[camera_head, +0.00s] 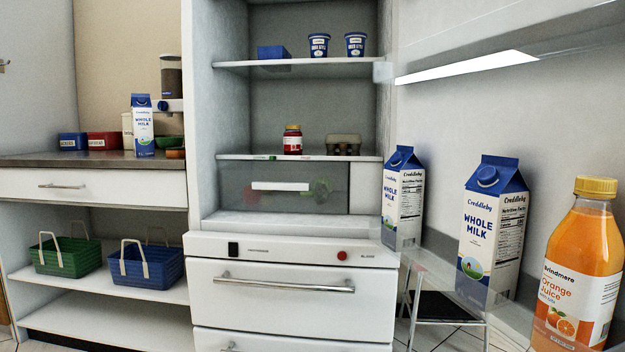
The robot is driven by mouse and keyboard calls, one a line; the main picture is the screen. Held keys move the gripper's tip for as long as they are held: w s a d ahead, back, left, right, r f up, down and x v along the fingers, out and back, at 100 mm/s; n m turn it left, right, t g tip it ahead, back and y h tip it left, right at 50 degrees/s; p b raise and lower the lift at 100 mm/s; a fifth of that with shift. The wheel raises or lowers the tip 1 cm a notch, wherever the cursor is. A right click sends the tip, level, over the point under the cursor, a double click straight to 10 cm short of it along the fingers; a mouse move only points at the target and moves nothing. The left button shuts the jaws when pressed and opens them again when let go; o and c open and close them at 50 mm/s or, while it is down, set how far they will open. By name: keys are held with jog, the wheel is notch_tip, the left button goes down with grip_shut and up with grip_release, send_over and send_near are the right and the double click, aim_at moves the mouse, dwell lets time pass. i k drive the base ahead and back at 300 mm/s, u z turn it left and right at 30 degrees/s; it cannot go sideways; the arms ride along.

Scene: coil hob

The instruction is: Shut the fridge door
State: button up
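The fridge (233,120) stands open in the middle of the head view, with its lit interior and shelves showing. Its door (480,115) is swung wide open and fills the right side, its inner face towards me. The lower door shelf holds two whole milk cartons (403,200) and (490,225) and an orange juice bottle (577,270) close to me at the right. The door's outer edge and any handle are out of view. My gripper is not in view.
Freezer drawers (290,305) are below. A counter (60,160) and baskets (65,256) are at left. A folding stool (440,305) shows beneath the door shelf.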

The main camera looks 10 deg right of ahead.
aim_at(540, 83)
jog(key=u, duration=0.1)
jog(key=k, duration=1.25)
jog(key=z, duration=0.2)
jog(key=i, duration=0.35)
jog(key=u, duration=0.05)
